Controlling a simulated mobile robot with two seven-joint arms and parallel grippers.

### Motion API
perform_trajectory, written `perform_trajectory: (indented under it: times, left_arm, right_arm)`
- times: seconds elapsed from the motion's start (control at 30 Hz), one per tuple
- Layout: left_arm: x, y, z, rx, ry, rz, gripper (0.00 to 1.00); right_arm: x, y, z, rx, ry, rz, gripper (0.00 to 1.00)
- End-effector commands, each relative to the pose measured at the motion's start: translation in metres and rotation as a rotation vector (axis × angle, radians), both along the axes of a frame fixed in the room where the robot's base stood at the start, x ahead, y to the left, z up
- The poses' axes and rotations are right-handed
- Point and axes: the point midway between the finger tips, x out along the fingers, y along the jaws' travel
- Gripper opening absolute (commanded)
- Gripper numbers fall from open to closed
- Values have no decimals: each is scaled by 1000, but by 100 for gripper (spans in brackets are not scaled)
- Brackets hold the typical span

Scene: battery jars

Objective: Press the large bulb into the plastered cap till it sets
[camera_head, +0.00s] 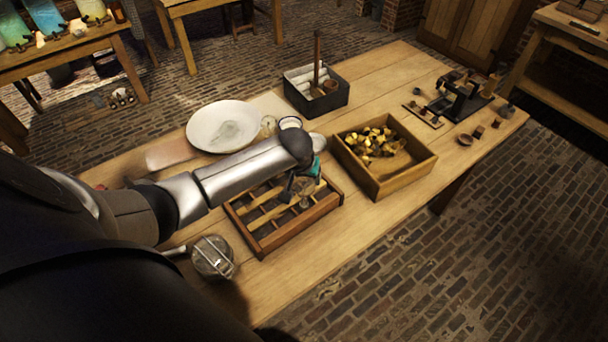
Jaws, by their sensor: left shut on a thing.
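My left arm reaches in from the left, and its gripper (304,188) points down over a slatted wooden rack (262,247). The gripper is shut on a small glassy thing (306,200), which looks like the bulb. The fingers partly cover it, and I cannot tell whether it touches a cap below. A teal patch shows beside the fingers. A shallow wooden box (408,178) to the right holds several brass-coloured pieces (372,143) that may be caps. My right gripper is not in view.
A wide pale bowl (205,127) stands behind my forearm, with a small white cup (290,123) nearby. A dark box (333,99) with an upright handle stands at the back. A lidded metal pot (212,258) stands front left. A black device (460,101) is far right.

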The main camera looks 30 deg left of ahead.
Motion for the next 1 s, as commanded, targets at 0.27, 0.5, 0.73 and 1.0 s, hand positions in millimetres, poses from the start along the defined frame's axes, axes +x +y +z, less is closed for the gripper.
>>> perform_trajectory:
  times: [0.27,0.5,0.73,1.0]
  left_arm:
    - [0,0,0,0,0,0,4]
    - [0,-1,-1,-2,1,1,4]
    - [0,-1,-2,0,0,0,4]
    - [0,-1,-2,0,0,0,4]
  right_arm:
    - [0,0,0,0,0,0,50]
    - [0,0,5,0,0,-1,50]
    - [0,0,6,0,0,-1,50]
    - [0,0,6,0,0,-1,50]
